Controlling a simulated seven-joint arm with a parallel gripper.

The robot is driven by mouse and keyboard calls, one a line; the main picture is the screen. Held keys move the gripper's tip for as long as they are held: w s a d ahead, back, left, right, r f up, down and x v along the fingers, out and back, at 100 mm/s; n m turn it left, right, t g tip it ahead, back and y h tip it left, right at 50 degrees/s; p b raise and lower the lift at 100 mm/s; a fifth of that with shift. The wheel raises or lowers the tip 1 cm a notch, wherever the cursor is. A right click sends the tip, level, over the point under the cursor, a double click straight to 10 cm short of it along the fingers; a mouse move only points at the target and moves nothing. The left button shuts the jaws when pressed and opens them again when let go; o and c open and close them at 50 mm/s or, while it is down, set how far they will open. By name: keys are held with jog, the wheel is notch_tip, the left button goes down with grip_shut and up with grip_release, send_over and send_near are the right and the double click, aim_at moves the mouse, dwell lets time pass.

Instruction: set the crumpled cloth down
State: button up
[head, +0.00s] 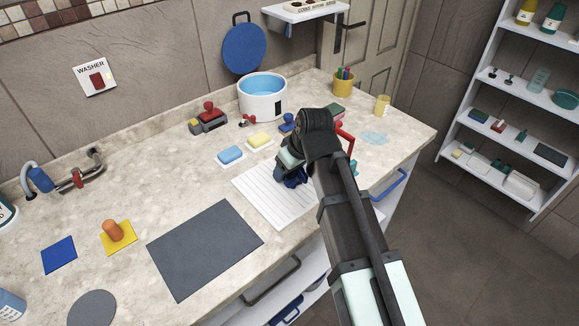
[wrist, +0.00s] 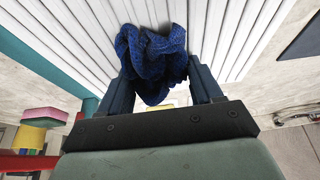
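The crumpled cloth (wrist: 152,62) is dark blue and knitted. It sits bunched between the two fingers of my gripper (wrist: 161,84) in the wrist view, with both fingers against its sides. In the head view the cloth and my gripper (head: 290,176) are at the white ribbed board (head: 268,201), and my arm hides much of that spot. The board's white slats (wrist: 70,30) lie behind the cloth in the wrist view. I cannot tell whether the cloth touches the board.
A dark grey mat (head: 205,248) lies left of the board. A blue sponge (head: 230,155) and a yellow sponge (head: 259,139) sit behind it. A white pot (head: 262,106) of blue liquid stands farther back. A red-handled object (head: 345,134) is close to the right of my wrist.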

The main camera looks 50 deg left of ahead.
aim_at(301, 181)
jog(key=o, duration=0.5)
jog(key=shift+c, duration=0.2)
jog(key=v, duration=1.2)
jog(key=shift+r, duration=0.2)
